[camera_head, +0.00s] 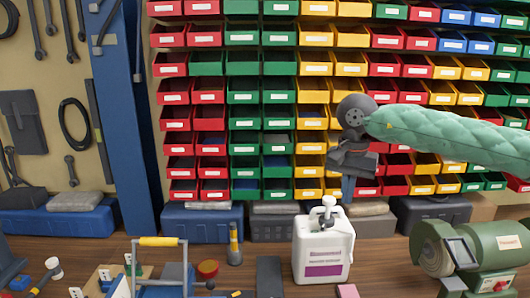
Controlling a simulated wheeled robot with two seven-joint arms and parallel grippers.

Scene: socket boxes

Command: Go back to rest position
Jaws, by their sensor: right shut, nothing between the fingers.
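My right arm comes in from the right edge in a green padded sleeve, with a dark grey wrist joint at its end. My right gripper (348,186) hangs below that wrist, its fingers pointing down and together, with nothing between them. It shows in front of the bin wall and above the white jug (323,247), apart from the jug's pump top. My left gripper and left arm are not in view.
A wall of red, green, yellow and blue bins (275,92) fills the back. A blue post (122,120) rises at left.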

